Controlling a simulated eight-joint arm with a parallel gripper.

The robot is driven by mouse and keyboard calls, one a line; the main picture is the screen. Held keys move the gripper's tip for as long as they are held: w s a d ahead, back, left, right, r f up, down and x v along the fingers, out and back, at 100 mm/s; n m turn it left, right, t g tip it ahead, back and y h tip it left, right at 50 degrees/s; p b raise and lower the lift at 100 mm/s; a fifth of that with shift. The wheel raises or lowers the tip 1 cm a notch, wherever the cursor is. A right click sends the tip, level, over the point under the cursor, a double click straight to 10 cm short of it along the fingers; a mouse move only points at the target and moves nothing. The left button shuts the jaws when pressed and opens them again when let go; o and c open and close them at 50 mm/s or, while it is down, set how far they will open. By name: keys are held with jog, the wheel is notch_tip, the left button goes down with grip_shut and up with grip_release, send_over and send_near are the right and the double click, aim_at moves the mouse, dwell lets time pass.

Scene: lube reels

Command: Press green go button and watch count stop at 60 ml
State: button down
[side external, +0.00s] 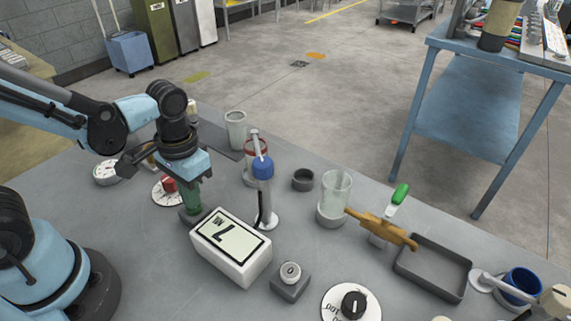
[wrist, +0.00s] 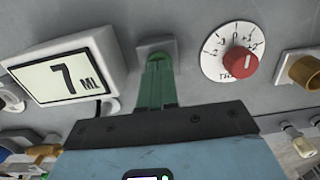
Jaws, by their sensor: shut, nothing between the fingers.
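My gripper (side external: 192,206) is shut, its green fingers together and pointing down at a small grey block beside the display. In the wrist view the fingertips (wrist: 159,60) meet the grey block (wrist: 154,46). The green go button cannot be made out there; the fingers cover the block's top. I cannot tell how far anything is pressed. The white count display (wrist: 68,76) reads 7 ML. It also shows in the side view (side external: 231,243), standing just right of my gripper. A clear beaker (side external: 336,188) stands on a grey round base further right.
A red-knob dial (wrist: 238,64) is close beside my fingers. A blue-topped post (side external: 262,190) stands behind the display. A grey box with a 0 button (side external: 290,276) and a black-knob dial (side external: 353,304) are in front. A brass tap (side external: 382,228) and grey tray (side external: 432,272) are right.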

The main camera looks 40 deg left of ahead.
jog(key=shift+f, duration=0.5)
notch_tip(320, 180, up, 15)
dwell(0.8)
dwell(0.5)
jog(key=w+a+f+t, duration=0.3)
jog(key=f+t, duration=0.1)
jog(key=t, duration=0.3)
jog(key=shift+w+a+f+t, duration=0.2)
jog(key=shift+w+f+t, duration=0.1)
jog(key=shift+w, duration=0.1)
dwell(1.3)
